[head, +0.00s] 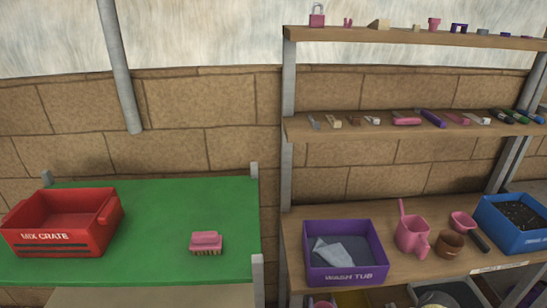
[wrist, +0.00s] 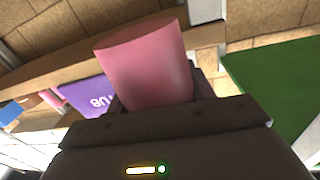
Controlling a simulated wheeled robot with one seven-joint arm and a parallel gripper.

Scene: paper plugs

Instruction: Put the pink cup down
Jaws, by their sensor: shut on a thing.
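A pink cup (wrist: 148,65) fills the middle of the wrist view, plain and slightly tapered. My gripper (wrist: 158,95) is shut on it, with the dark fingers at its lower part in the picture. The cup is in the air, apart from the surfaces behind it. The held cup and my gripper do not show in the head view. The green table (head: 150,220) stands at the left in the head view and also shows at the right of the wrist view (wrist: 270,85).
On the green table are a red mix crate (head: 100,208) and a pink brush (head: 206,242), with clear green surface around them. The shelf at right holds a purple wash tub (head: 345,277), a pink watering can (head: 411,235), a brown pot (head: 449,244) and a blue bin (head: 514,238).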

